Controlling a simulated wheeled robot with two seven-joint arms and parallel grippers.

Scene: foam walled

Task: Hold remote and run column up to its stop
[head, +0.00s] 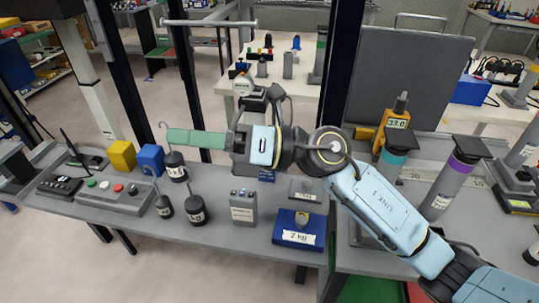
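My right arm comes in from the right, and its gripper (205,140) points left above the bench. A long green block shape extends from its front; I cannot tell whether this is its fingers or a held thing. No remote can be identified for certain. A small grey box with a label (242,208) stands upright on the bench below the gripper, apart from it. A grey control box with coloured buttons (112,193) lies further left. Two grey cylinders, one purple-banded (455,180) and one teal-banded (393,163), stand at the right. My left gripper is not in view.
Several black hooked weights, one (195,211) near the front edge, stand left of the grey box. Yellow (122,156) and blue (150,158) blocks sit behind. Dark posts (338,70) rise behind.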

